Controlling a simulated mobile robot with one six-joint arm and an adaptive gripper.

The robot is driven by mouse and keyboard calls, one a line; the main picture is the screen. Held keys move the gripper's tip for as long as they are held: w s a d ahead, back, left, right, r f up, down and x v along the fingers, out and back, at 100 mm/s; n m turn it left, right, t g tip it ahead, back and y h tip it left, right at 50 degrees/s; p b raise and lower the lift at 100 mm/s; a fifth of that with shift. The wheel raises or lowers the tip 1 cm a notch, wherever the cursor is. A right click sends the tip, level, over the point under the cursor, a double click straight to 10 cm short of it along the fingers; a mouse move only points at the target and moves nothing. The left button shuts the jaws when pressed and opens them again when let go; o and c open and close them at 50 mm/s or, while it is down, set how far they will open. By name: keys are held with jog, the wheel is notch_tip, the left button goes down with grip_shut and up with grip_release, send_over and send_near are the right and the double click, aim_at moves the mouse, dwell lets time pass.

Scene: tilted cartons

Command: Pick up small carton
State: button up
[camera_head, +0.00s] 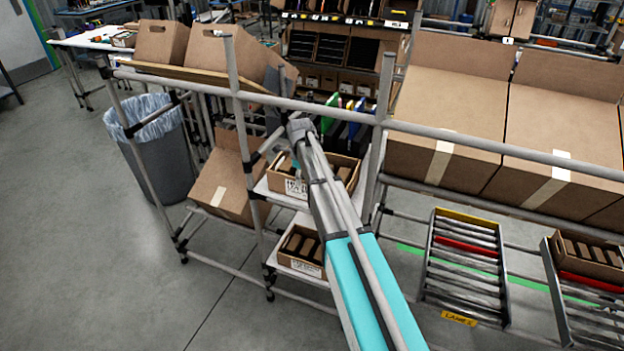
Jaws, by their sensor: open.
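My arm reaches up from the bottom centre. My gripper (273,108) is a small dark shape at its far end, by the upper rail of the rack; its fingers are hard to make out. A brown closed-looking carton (161,42) stands at the upper left. A tilted carton (222,186) with a white tape strip leans on the lower left of the rack, below my gripper. Which one is the small carton I cannot tell. I see nothing held.
Metal rails (430,128) cross in front of the cartons. Large taped cartons (450,115) fill the right side. Open shallow boxes (302,268) sit on the middle shelves, one partly behind my arm. A lined bin (165,165) stands at left. Floor at lower left is clear.

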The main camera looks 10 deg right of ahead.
aim_at(304, 199)
jog(key=shift+f, duration=0.15)
jog(key=f+b, duration=0.3)
jog(key=shift+s+d, duration=0.1)
jog(key=shift+d, duration=0.2)
jog(key=shift+f+b, duration=0.95)
jog(key=shift+b, duration=0.1)
grip_shut()
